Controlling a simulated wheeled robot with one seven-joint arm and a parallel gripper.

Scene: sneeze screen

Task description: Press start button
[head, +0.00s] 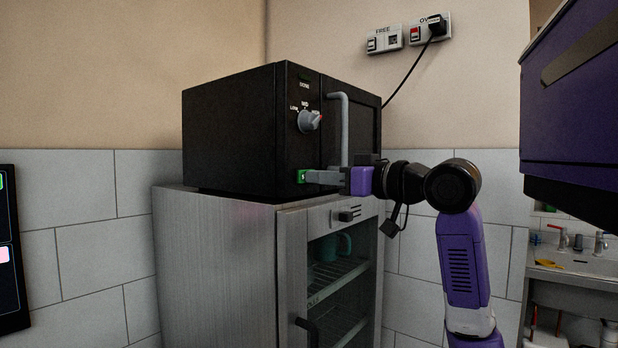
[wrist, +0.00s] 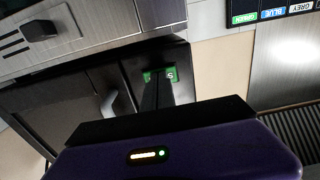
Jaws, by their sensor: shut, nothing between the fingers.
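The black microwave (head: 230,130) stands on a steel cabinet. Its green start button (head: 301,176) is low on the front panel, below the grey dial (head: 309,121). My gripper (head: 310,178) is shut and empty, and its fingertips are at the button in the head view. In the wrist view the shut fingers (wrist: 160,84) overlap the green button (wrist: 149,76) and hide its middle. I cannot tell whether the button is pushed in. The microwave's grey door handle (head: 341,125) is just right of the dial.
The steel cabinet (head: 215,250) has a glass door with a teal mug (head: 328,247) inside. A wall outlet (head: 429,31) holds a black plug with a cord. A dark screen (head: 8,250) is at the left, and a sink (head: 575,262) at the right.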

